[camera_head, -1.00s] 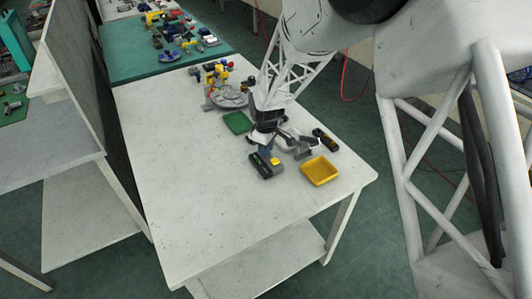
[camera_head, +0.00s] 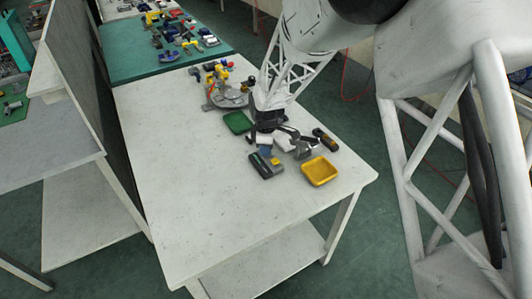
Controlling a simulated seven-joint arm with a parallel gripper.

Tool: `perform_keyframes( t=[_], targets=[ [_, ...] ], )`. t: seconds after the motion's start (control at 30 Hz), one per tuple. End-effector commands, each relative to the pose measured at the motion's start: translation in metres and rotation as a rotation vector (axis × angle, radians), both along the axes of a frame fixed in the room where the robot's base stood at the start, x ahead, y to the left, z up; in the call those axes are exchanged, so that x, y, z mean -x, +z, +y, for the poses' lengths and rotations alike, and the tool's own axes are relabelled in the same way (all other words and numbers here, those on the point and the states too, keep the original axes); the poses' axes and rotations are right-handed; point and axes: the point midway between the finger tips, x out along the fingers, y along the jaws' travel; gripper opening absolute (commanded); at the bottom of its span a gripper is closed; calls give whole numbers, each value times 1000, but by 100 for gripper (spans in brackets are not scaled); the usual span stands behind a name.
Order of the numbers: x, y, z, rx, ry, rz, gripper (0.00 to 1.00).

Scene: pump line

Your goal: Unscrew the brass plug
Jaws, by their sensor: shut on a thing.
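My gripper (camera_head: 270,148) is low over the right part of the white table, pointing down. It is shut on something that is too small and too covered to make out. Just below it in the picture is a dark grey block-like fixture (camera_head: 266,168) with a small blue part (camera_head: 265,152) at its upper end, close to my fingers. I cannot make out the brass plug; it is hidden by the gripper or too small to tell.
A yellow tray (camera_head: 320,171) stands to the right, near the table edge. A dark tool-like item (camera_head: 325,139) and grey parts (camera_head: 303,149) lie between. A green tray (camera_head: 237,122) and a round grey fixture (camera_head: 228,96) are farther back. The white table's (camera_head: 190,190) left side is clear.

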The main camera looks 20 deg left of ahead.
Motion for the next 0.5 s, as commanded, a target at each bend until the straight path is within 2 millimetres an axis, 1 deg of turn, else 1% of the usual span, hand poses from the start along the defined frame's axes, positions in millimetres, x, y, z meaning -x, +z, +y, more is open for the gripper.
perform_keyframes(
  t=[0.5],
  targets=[
    [0,0,0,0,373,0,2]
  ],
)
